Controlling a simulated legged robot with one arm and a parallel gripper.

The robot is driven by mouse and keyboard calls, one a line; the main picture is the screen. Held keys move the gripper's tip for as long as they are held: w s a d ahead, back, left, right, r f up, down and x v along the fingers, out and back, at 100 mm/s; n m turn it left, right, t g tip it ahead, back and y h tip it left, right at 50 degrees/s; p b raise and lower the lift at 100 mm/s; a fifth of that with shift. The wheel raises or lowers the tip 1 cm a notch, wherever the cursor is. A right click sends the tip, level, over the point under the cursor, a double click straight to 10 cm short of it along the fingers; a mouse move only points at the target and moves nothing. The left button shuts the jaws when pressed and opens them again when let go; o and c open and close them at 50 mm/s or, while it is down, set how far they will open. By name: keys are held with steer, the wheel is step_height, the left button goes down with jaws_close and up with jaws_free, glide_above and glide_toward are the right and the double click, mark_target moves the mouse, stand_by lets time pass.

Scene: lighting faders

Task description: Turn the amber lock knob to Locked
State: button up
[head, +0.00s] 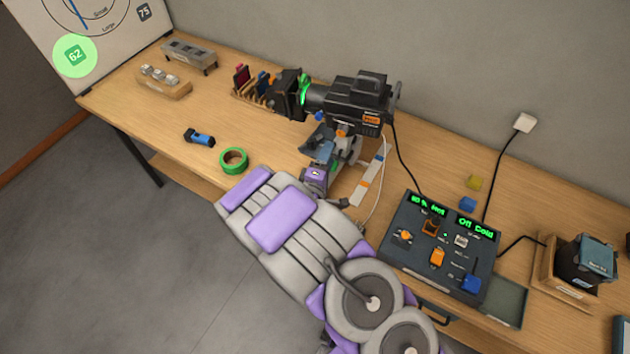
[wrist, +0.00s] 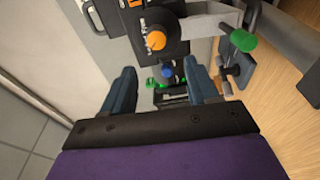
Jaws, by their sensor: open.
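An orange knob (wrist: 155,40) sits on the dark body of the lamp in the wrist view, just beyond my fingertips. An orange knob also shows under the lamp (head: 342,130) in the head view. Its markings are too small to read, so I cannot tell its setting. My gripper (wrist: 159,67) is open, with its two blue fingers spread and nothing held. A blue knob (wrist: 167,72) lies between the fingers in the picture, below the orange one. In the head view my gripper (head: 324,148) is close below the lamp, partly hiding its mount.
A control box (head: 395,262) with green displays, an orange knob and sliders stands at right. Colour filters in a wooden rack (head: 248,95) stand left of the lamp. Green tape (head: 233,160) and a blue torch (head: 199,137) lie on the table (head: 150,115). Cables run behind.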

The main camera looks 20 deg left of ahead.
steer(key=s, duration=0.8)
steer(key=shift+s+d, duration=0.4)
steer(key=shift+w+b, duration=0.1)
steer(key=shift+b, duration=0.2)
steer(key=w+d+f+m+g+h+b, duration=0.1)
steer(key=w+d+f+m+g+b, duration=0.25)
steer(key=w+m+g, duration=0.2)
steer(key=s+d+r+m+g+y+b, duration=0.2)
steer(key=d+m+g+b, duration=0.1)
steer(key=d+m+g, duration=0.15)
steer(key=s+d+r+m+g+h+b, duration=0.1)
steer(key=s+d+r+m+g+b, duration=0.2)
steer(key=s+d, duration=1.1)
steer(key=s+d+r+m+g+h+b, duration=0.1)
steer(key=s+d+r+m+g+b, duration=0.2)
steer(key=s+d, duration=1)
steer(key=s+m+g+b, duration=0.1)
steer(key=m+g, duration=0.2)
steer(key=shift+s+d+r+g+h+b, duration=0.2)
steer(key=shift+s+d+g+h+b, duration=0.1)
steer(key=shift+d+g+b, duration=0.1)
steer(key=shift+w, duration=0.1)
